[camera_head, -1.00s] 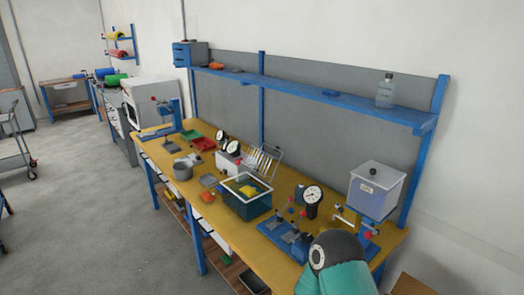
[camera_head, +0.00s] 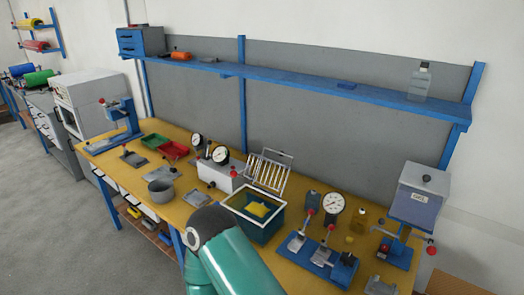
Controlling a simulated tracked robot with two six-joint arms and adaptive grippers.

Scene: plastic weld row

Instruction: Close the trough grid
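The trough (camera_head: 270,229) is a dark teal open box with a pale rim, on the yellow workbench in the middle of the view. A yellow piece (camera_head: 257,209) lies inside it. The grid (camera_head: 266,173) is a light frame with several parallel bars. It stands raised and leaning back at the trough's rear edge, so the trough is open on top. A teal link of one of my arms crosses the bottom of the view and passes near the trough's front left. Neither of my grippers is in view.
A white box with dial gauges (camera_head: 216,175) stands left of the trough. Blue fixtures (camera_head: 322,262) and another dial gauge (camera_head: 333,206) stand to its right. A grey pot (camera_head: 161,190) is at the left. A blue shelf (camera_head: 300,89) runs above the bench.

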